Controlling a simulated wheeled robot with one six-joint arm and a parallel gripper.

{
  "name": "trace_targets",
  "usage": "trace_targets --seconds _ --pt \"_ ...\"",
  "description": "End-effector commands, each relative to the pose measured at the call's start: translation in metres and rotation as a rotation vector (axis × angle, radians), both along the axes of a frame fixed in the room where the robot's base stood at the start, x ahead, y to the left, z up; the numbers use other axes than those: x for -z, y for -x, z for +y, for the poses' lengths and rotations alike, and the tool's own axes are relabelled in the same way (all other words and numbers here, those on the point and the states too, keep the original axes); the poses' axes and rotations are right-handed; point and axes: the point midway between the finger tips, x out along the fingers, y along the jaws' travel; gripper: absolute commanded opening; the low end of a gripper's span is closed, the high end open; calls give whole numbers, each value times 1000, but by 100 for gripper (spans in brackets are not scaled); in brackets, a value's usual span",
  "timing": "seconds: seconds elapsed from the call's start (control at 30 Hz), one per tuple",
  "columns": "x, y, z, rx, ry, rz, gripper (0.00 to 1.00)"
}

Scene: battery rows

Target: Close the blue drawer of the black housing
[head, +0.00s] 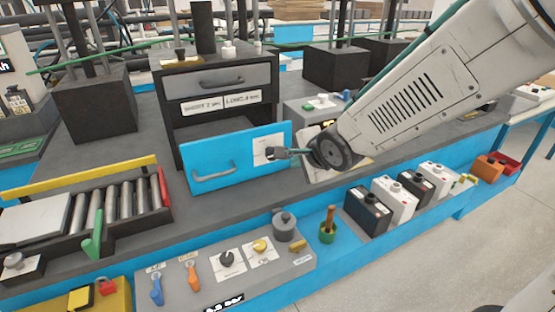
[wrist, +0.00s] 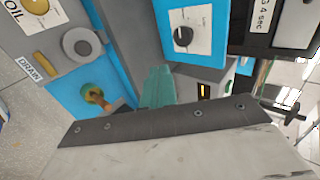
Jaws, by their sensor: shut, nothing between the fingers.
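The black housing (head: 172,92) stands on the grey bench in the head view. Its blue drawer (head: 235,140) is pulled out, with its front standing ahead of the housing and a grey handle (head: 213,177) at its lower left. A white label with a dark dial is on the right part of the front; the drawer front also shows in the wrist view (wrist: 205,50). My gripper (head: 284,153) is shut and empty, by the right end of the drawer front near the label. Its teal fingers show in the wrist view (wrist: 158,85). I cannot tell whether they touch the front.
A grey drawer (head: 222,82) above the blue one looks shut. A roller conveyor (head: 115,205) stands at left. A grey control panel (head: 225,275) with knobs and levers lies in front. Black and white battery boxes (head: 367,212) line the bench's front edge at right.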

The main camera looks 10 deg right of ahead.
Motion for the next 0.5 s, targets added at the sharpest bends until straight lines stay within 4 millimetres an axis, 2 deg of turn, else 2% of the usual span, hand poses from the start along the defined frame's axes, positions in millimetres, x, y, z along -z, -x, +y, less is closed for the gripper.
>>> trace_targets --seconds 0.17,0.5 --pt "13 -13 4 3 -6 3 0" --pt "53 -55 15 4 -4 3 0"
